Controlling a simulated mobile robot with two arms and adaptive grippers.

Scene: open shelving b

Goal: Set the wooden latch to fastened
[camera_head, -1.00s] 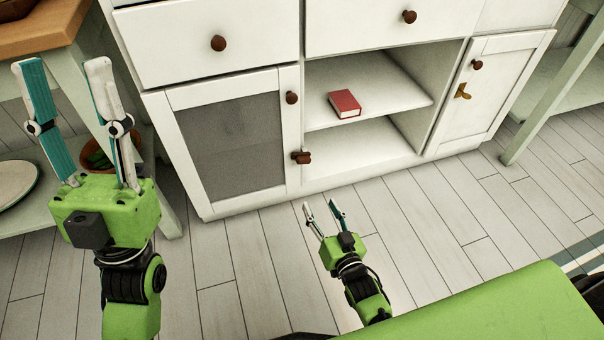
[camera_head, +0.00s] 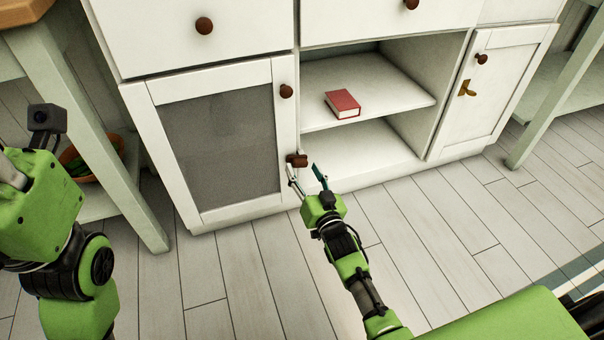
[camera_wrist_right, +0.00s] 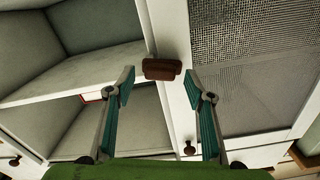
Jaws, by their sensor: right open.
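The wooden latch (camera_head: 297,160) is a small dark brown block at the lower right edge of the mesh-fronted cabinet door (camera_head: 222,140). It lies roughly level, close to the seam between door and post; I cannot tell how far it overlaps the door. My right gripper (camera_head: 304,173) is open just below and in front of it. In the right wrist view the latch (camera_wrist_right: 161,69) shows between and beyond the open fingertips (camera_wrist_right: 158,76), with no clear contact. My left gripper (camera_head: 12,172) is at the left edge, its fingers mostly cut off.
A round knob (camera_head: 286,91) sits above the latch on the same door. A red book (camera_head: 343,103) lies on the open shelf to the right. A brass latch (camera_head: 467,88) is on the far right door. A table leg (camera_head: 100,130) stands at left. Floor in front is clear.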

